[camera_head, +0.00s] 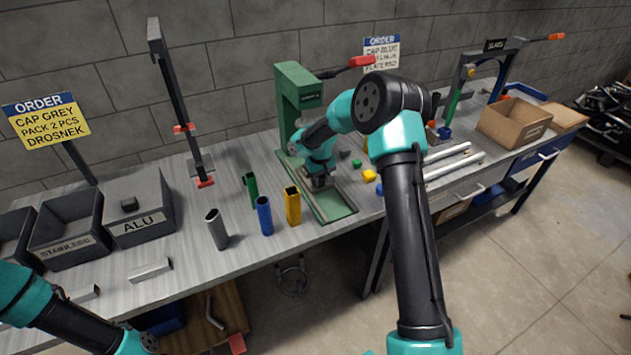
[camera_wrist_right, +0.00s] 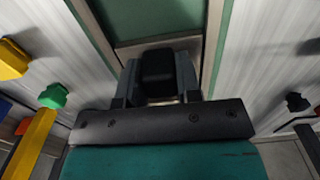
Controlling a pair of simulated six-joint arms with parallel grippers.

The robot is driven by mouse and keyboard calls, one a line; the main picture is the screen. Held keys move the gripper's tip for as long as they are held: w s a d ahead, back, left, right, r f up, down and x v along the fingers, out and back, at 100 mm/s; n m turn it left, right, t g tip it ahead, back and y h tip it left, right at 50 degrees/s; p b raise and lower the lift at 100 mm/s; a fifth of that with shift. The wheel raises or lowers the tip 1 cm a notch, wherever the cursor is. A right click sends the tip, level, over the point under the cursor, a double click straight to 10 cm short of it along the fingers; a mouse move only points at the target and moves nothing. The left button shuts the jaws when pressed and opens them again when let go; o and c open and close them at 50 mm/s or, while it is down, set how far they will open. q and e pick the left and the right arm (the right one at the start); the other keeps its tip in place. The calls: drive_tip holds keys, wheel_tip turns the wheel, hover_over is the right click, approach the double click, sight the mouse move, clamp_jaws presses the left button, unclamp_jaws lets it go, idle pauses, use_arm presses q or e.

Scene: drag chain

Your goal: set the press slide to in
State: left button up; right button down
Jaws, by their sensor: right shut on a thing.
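The green press (camera_head: 291,95) stands at the back middle of the bench, with a red-tipped lever (camera_head: 362,61) at its top right. Its green base (camera_head: 338,211) reaches toward the bench's front edge and carries pale rails. My right gripper (camera_head: 319,184) is low over this base, in front of the press column. In the right wrist view, my right gripper (camera_wrist_right: 158,85) is shut on a dark block, which I take as the press slide's grip (camera_wrist_right: 158,68), between the rails. The slide's body is mostly hidden by my gripper. Only part of my left arm shows, at the lower left.
Grey, green, blue and yellow tubes (camera_head: 293,205) stand left of the press base. Small yellow and green caps (camera_head: 369,176) lie to its right. Grey bins (camera_head: 141,203) stand at the left, a cardboard box (camera_head: 513,122) at the right.

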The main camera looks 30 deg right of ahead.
drive_tip(key=c, duration=0.8)
unclamp_jaws()
drive_tip(key=shift+r, duration=0.1)
wheel_tip(320, 180, up, 17)
drive_tip(key=shift+r, duration=0.15)
